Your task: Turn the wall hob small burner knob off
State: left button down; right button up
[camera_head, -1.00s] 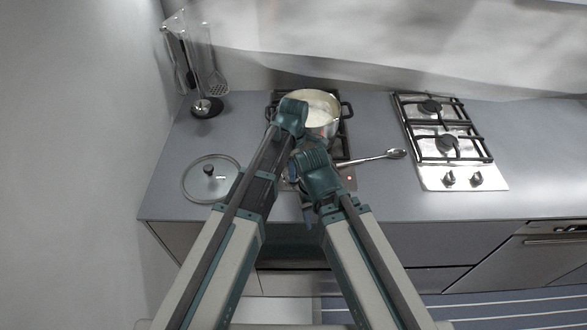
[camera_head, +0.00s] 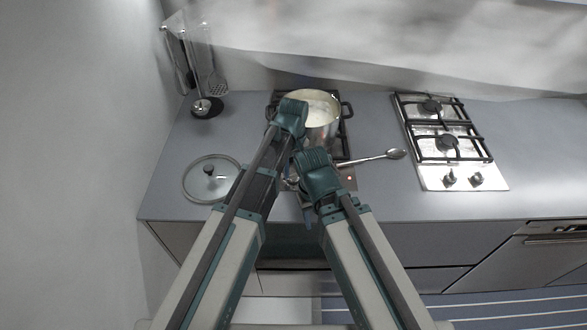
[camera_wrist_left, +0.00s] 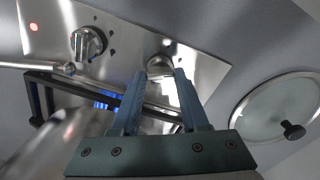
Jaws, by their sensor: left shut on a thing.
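The wall hob's steel control panel shows in the left wrist view (camera_wrist_left: 120,35) with two round metal knobs. My left gripper (camera_wrist_left: 163,72) is shut on the knob nearer the glass lid (camera_wrist_left: 160,64); its two fingers stand either side of it. The other knob (camera_wrist_left: 88,43) stands free, nearer a lit red light (camera_wrist_left: 33,27). Blue flame (camera_wrist_left: 105,101) shows at a burner behind the fingers. In the head view a steel pot (camera_head: 322,135) stands on this hob; my arms cover much of the hob and the held knob.
A glass lid (camera_head: 210,180) lies left of the hob. A spoon (camera_head: 380,156) lies to its right. A utensil stand (camera_head: 206,106) is at the back left.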

pick_arm(q)
jog(key=m, duration=0.5)
jog(key=shift+m, duration=0.3)
jog(key=m, duration=1.1)
jog(key=shift+m, duration=0.4)
jog(key=m, duration=0.6)
jog(key=shift+c, duration=2)
grip_release()
jog(key=shift+r, duration=0.15)
